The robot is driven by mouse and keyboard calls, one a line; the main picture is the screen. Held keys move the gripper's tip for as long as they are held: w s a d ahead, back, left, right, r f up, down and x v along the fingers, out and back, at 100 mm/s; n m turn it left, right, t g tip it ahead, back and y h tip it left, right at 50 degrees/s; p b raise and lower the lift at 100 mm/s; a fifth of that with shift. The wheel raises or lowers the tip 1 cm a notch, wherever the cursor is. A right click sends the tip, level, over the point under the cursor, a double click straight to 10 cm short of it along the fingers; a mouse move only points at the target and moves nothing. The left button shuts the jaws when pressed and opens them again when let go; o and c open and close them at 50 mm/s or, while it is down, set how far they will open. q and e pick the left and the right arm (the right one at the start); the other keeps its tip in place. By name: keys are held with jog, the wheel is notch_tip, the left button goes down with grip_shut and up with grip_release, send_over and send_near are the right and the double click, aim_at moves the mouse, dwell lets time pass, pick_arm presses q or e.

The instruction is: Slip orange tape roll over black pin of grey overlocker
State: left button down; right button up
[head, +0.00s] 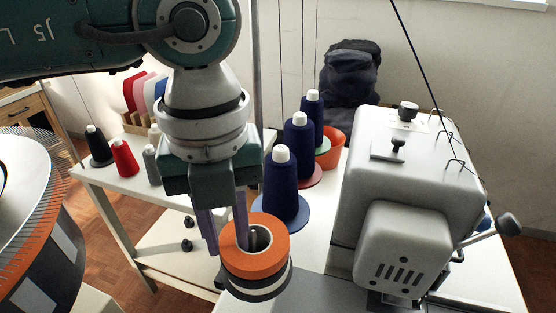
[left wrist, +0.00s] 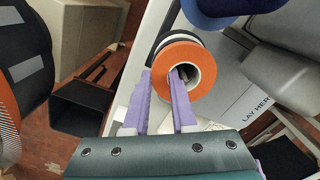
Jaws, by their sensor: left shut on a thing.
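The orange tape roll (head: 268,263) is in my left gripper (head: 228,240). Its purple fingers pinch the roll's wall, one inside the hole and one outside; the roll also shows in the left wrist view (left wrist: 195,93). A dark upright post, apparently the black pin (head: 254,237), shows inside the hole, so the roll appears to be around its top. Pale and black bands (head: 262,289) lie directly under the orange roll; I cannot tell whether it touches them. The grey overlocker (head: 385,190) stands to the right. My right gripper is not in view.
Navy thread cones (head: 281,180) stand close behind the roll, with an orange bowl (head: 333,140) beyond. A white side table (head: 130,185) with small cones is at left. A round drum (head: 45,245) stands at far left. A lever (head: 495,230) sticks out at the overlocker's right.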

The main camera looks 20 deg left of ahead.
pick_arm(q)
jog(key=c, duration=0.6)
grip_release()
jog(key=shift+c, duration=0.2)
jog(key=shift+r, duration=0.1)
notch_tip(320, 180, up, 10)
jog(key=shift+a, duration=0.15)
jog(key=shift+s, duration=0.1)
